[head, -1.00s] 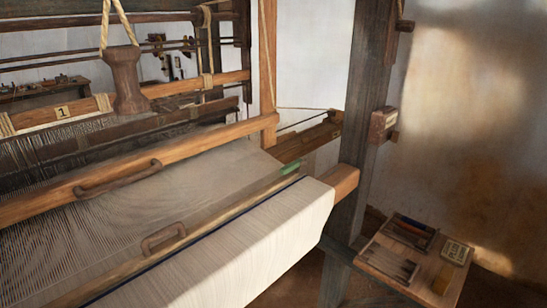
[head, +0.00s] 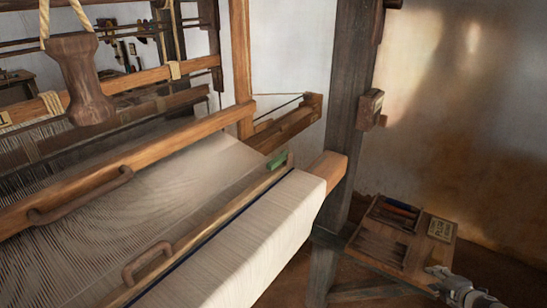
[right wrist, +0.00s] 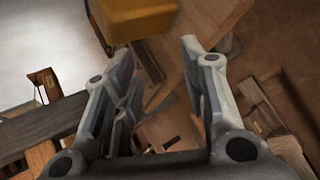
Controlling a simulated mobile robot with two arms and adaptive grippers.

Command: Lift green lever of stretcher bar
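The stretcher bar (head: 205,232) is a long wooden bar lying across the pale cloth (head: 250,235) of the loom. Its green lever (head: 277,160) sits near its far right end, at the cloth's edge, and looks small. My right gripper (head: 470,292) shows at the bottom right of the head view, beside the small side table and well apart from the lever. In the right wrist view its fingers (right wrist: 160,95) are spread, with nothing held between them. The lever cannot be made out in the right wrist view. My left gripper is in neither current view.
A dark wooden post (head: 348,110) stands between the lever and the side table (head: 395,285). The table holds a tool tray (head: 385,235) and a labelled box (head: 440,229). A yellow block (right wrist: 137,17) is close to the right fingers. A wooden beater bar (head: 150,155) crosses the loom.

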